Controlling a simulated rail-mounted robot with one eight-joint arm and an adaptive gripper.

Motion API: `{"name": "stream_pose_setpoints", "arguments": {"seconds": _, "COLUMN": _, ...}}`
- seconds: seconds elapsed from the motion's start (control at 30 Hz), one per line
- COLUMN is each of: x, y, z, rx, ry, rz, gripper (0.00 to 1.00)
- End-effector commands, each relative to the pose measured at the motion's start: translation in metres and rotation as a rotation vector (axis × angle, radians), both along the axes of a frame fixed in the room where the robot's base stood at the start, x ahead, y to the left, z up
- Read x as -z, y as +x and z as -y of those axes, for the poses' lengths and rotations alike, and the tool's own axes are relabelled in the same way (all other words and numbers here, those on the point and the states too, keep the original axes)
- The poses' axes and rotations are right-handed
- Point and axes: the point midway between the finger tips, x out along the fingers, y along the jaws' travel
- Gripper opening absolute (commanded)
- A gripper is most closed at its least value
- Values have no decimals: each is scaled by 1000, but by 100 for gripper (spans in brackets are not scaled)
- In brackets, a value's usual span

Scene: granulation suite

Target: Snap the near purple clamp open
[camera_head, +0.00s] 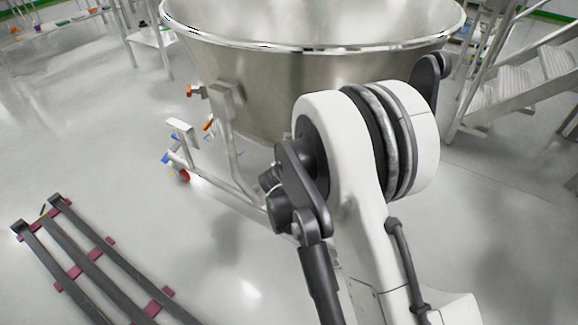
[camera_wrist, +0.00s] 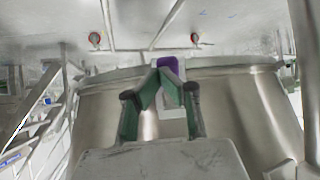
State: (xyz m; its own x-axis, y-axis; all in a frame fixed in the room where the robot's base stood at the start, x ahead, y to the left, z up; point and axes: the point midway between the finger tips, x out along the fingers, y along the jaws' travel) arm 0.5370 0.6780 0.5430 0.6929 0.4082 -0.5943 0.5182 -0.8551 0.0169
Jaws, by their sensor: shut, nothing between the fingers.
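The purple clamp (camera_wrist: 168,63) shows in the wrist view just beyond my fingertips, at the rim of a steel vessel. My gripper (camera_wrist: 164,77) has green-lined fingers whose tips come together in front of the clamp and cover its lower part. No object shows between the tips. I cannot tell whether the tips touch the clamp or whether it is latched. In the head view my arm hides the gripper, and no purple clamp shows there.
The large open steel vessel (camera_head: 300,65) stands ahead, also in the wrist view (camera_wrist: 245,105). Small orange-handled valves (camera_head: 190,91) are on its left side. Metal stairs (camera_head: 515,85) stand at right. A dark rail frame (camera_head: 90,255) lies on the floor at lower left.

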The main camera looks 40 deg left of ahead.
Motion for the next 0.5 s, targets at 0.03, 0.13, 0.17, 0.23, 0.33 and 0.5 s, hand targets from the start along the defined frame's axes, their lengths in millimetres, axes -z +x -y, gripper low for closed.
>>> {"name": "stream_pose_setpoints", "arguments": {"seconds": 0.03, "x": -7, "y": -4, "z": 2, "rx": -1, "ry": 1, "rz": 0, "gripper": 0}}
{"name": "stream_pose_setpoints", "arguments": {"seconds": 0.13, "x": -22, "y": -12, "z": 8, "rx": 1, "ry": 0, "rz": 1, "gripper": 0}}
{"name": "stream_pose_setpoints", "arguments": {"seconds": 0.17, "x": -27, "y": -15, "z": 10, "rx": 2, "ry": 0, "rz": 1, "gripper": 0}}
{"name": "stream_pose_setpoints", "arguments": {"seconds": 0.23, "x": -22, "y": -26, "z": 16, "rx": 3, "ry": 1, "rz": 1, "gripper": 0}}
{"name": "stream_pose_setpoints", "arguments": {"seconds": 0.33, "x": -13, "y": -42, "z": 26, "rx": 1, "ry": 1, "rz": 2, "gripper": 0}}
{"name": "stream_pose_setpoints", "arguments": {"seconds": 0.5, "x": 1, "y": -66, "z": 41, "rx": 1, "ry": 1, "rz": 2, "gripper": 0}}
